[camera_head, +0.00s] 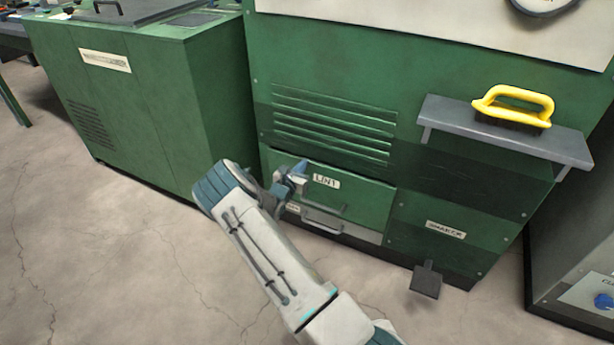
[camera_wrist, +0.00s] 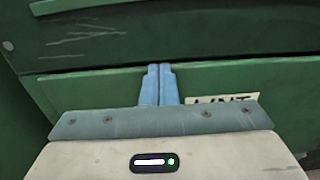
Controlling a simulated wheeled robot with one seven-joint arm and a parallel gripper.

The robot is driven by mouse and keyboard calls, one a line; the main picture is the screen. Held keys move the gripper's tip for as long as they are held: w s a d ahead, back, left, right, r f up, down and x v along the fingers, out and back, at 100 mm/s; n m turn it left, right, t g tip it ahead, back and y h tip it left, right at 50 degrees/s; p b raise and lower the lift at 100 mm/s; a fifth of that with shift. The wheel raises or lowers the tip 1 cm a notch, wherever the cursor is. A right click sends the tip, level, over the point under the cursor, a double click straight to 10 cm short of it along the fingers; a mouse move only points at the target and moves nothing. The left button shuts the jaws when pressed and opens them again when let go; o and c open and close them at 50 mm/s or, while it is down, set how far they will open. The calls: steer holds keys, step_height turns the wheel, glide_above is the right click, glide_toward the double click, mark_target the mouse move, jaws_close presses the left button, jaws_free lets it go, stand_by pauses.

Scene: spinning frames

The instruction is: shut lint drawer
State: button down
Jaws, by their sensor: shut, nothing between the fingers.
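The lint drawer (camera_head: 350,198) is a green front with a white "LINT" label, low on the green machine. A grey handle shows below the label. In the wrist view the drawer front (camera_wrist: 221,78) runs across the picture, with a dark gap along its top edge and the label partly hidden by my gripper. My gripper (camera_head: 299,168) is at the drawer's upper left, left of the label. In the wrist view its blue fingers (camera_wrist: 158,72) are together, empty, and overlap the drawer's top edge. I cannot tell whether they touch it.
A grey shelf (camera_head: 470,126) with a yellow-handled brush (camera_head: 514,103) juts out at the upper right. A dark pedal (camera_head: 426,281) sticks out low at the right. A green cabinet (camera_head: 150,100) stands at the left. The concrete floor (camera_head: 110,260) in front is clear.

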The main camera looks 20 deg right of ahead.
steer(key=shift+w+d+r, duration=0.15)
steer(key=shift+w+d, duration=0.15)
steer(key=shift+d+r, duration=0.1)
steer(key=shift+d, duration=0.1)
steer(key=shift+a, duration=0.15)
